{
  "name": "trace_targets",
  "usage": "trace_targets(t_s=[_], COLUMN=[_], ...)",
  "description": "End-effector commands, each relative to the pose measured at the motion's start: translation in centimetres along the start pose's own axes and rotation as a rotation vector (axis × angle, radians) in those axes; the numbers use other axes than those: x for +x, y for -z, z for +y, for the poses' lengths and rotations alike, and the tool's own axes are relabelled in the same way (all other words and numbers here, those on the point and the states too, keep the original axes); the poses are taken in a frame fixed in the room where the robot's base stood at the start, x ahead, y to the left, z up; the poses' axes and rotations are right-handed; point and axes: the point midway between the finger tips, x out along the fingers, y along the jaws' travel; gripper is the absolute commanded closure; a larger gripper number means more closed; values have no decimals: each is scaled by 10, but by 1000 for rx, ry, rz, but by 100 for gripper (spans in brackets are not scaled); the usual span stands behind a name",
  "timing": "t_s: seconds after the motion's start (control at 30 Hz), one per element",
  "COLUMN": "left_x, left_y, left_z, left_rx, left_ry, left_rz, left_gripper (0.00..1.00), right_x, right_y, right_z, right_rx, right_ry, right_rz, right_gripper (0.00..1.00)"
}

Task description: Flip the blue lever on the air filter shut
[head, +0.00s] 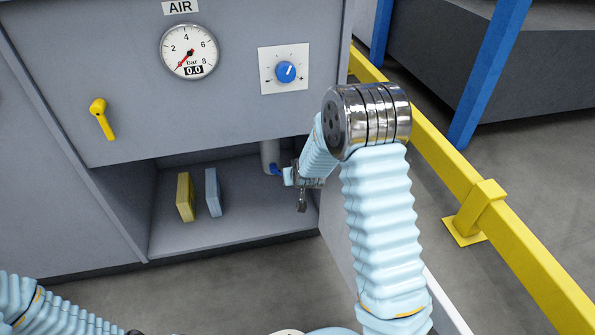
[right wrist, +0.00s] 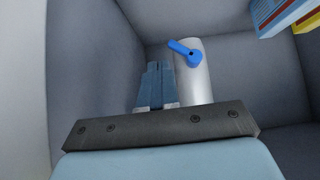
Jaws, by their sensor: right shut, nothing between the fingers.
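The air filter (head: 269,153) is a pale grey cylinder hanging in the open bay below the AIR panel. It also shows in the right wrist view (right wrist: 194,82). Its blue lever (head: 275,169) is partly hidden beside my gripper in the head view. In the right wrist view the lever (right wrist: 182,47) slants up and left from its pivot. My right gripper (head: 286,176) is inside the bay, close to the lever. Its fingers (right wrist: 154,72) are shut and empty, left of the cylinder and below the lever handle. Contact with the lever cannot be told. My left gripper is out of view.
A yellow pad (head: 185,197) and a blue pad (head: 213,192) stand on the bay floor. The panel above bears a gauge (head: 189,51) reading 0.0, a blue knob (head: 286,72) and a yellow handle (head: 101,118). A yellow rail (head: 440,155) runs along the right.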

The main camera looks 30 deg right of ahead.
Motion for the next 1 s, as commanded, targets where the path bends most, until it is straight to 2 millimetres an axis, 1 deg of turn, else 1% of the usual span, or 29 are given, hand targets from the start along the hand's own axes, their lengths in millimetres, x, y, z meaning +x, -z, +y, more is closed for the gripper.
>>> trace_targets(t_s=[0.03,0.1,0.2,0.3,0.43,0.87,0.97,1.0], left_x=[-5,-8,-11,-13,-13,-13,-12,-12], left_y=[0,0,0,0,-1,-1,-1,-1], left_z=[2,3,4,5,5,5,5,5], left_rx=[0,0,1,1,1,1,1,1], left_ry=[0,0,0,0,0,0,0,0], left_rz=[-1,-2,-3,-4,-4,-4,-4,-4], left_gripper=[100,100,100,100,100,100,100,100], right_x=[-13,-25,-38,-45,-48,-48,-45,-43], right_y=[3,2,2,1,0,0,-9,-19], right_z=[-1,0,0,0,0,0,-2,-5], right_rx=[-1,1,2,0,0,0,-1,-2], right_ry=[2,1,0,1,0,0,5,11], right_rz=[2,1,0,0,0,0,-17,-38], right_gripper=[100,100,100,100,100,100,100,100])
